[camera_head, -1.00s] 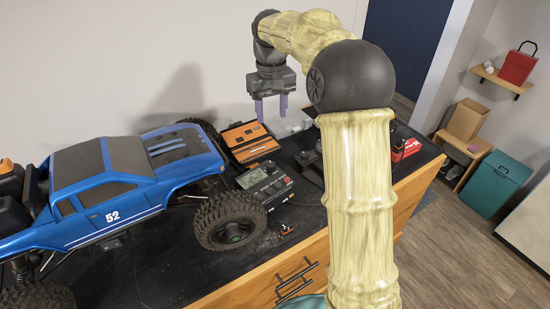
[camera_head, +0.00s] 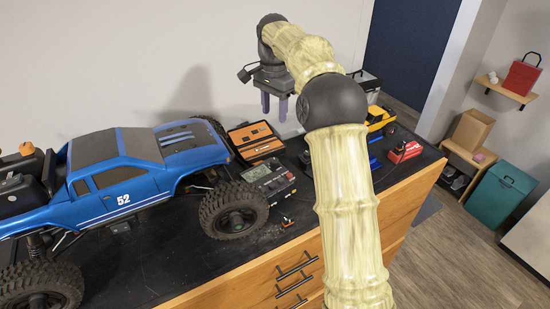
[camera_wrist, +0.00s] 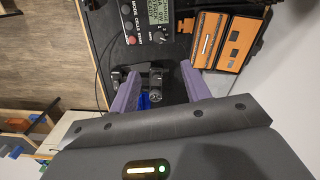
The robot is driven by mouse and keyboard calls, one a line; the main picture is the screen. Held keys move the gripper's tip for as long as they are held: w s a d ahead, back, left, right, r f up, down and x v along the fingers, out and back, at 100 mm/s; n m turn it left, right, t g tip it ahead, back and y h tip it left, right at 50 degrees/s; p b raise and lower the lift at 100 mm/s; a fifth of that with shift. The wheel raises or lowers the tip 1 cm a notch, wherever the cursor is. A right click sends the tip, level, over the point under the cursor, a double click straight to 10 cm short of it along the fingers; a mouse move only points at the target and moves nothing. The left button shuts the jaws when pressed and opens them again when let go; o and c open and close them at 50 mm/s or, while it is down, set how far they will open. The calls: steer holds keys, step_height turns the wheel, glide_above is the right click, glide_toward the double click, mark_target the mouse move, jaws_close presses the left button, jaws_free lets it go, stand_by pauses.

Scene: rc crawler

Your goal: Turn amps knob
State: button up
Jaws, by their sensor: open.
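The charger (camera_head: 270,180) is a black box with a small display, beside the truck's front wheel on the black worktop. In the wrist view the charger (camera_wrist: 145,20) is at the top, with its lit display, a column of buttons including a red one, and a dark round knob (camera_wrist: 158,37) below the display; I take this for the amps knob. My gripper (camera_head: 274,112) is open and empty, with purple fingers pointing down, well above the worktop behind the charger. In the wrist view my gripper (camera_wrist: 160,70) has its fingers spread, apart from the knob.
A blue RC truck (camera_head: 115,185) marked 52 fills the left of the worktop. An open orange-and-black case (camera_head: 255,140) lies behind the charger. Red (camera_head: 404,152) and yellow (camera_head: 378,118) items stand to the right. A small black fixture (camera_wrist: 155,85) shows between my fingers.

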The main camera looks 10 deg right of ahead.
mark_target(275, 160)
steer(key=f+p, duration=0.1)
steer(key=f, duration=0.7)
steer(key=f+p, duration=0.2)
steer(key=f, duration=0.7)
steer(key=shift+s+a, duration=0.1)
steer(key=shift+a, duration=0.1)
steer(key=shift+d+f, duration=0.15)
steer(key=shift+d, duration=0.1)
steer(key=shift+c, duration=0.5)
